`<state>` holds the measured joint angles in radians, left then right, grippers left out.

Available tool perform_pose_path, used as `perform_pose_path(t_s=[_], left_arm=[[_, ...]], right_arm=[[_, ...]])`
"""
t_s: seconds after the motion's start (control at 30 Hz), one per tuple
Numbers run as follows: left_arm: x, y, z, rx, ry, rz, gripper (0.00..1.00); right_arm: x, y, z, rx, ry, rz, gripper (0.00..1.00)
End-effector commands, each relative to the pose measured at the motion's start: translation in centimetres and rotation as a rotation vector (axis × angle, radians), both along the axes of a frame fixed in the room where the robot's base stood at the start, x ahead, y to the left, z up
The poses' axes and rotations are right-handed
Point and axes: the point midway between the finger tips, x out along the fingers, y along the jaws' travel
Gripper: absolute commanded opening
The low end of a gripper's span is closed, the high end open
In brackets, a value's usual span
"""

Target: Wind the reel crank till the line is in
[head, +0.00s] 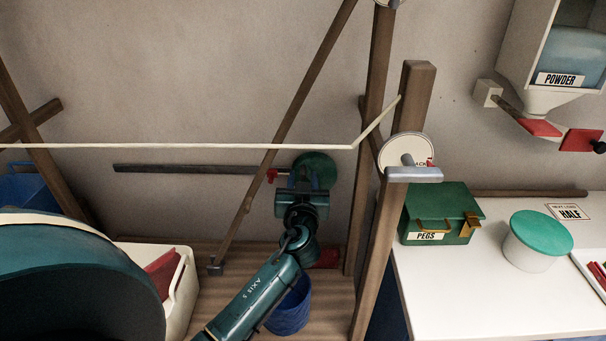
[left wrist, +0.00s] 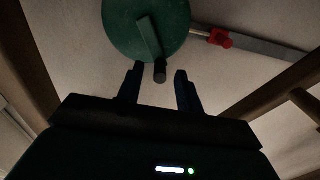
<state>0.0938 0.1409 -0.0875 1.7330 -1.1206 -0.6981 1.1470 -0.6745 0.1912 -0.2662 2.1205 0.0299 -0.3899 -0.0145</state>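The green reel disc (head: 326,163) is on the far wall in the head view, partly hidden by my left gripper (head: 303,181). A pale line (head: 200,146) runs across the head view and bends up to a wooden post. My right gripper is not in view.
A bar with a red piece (head: 272,175) extends left from the reel. A wooden post (head: 383,235) carries a white disc (head: 400,147) with a grey bar. A blue bucket (head: 289,308) stands below my arm. A green pegs box (head: 437,210) sits on the white counter (head: 470,295).

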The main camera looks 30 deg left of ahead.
Motion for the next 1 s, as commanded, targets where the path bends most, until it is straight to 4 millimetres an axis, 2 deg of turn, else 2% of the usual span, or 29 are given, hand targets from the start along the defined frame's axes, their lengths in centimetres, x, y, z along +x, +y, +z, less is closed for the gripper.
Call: perform_pose_path(t_s=[0.13, 0.43, 0.87, 1.0], left_arm=[[0.87, 0.56, 0.01, 0.000, 0.001, 0.000, 0.36], [1.02, 0.64, -0.03, 0.000, 0.000, 0.000, 0.36], [0.99, 0.61, -0.04, -0.001, 0.001, 0.000, 0.01], [0.99, 0.61, -0.04, -0.001, 0.001, -0.001, 0.00]], right_arm=[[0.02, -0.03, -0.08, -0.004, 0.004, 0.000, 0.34], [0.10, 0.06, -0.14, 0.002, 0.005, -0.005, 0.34], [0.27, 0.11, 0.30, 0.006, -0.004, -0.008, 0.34], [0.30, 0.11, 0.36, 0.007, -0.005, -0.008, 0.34]])
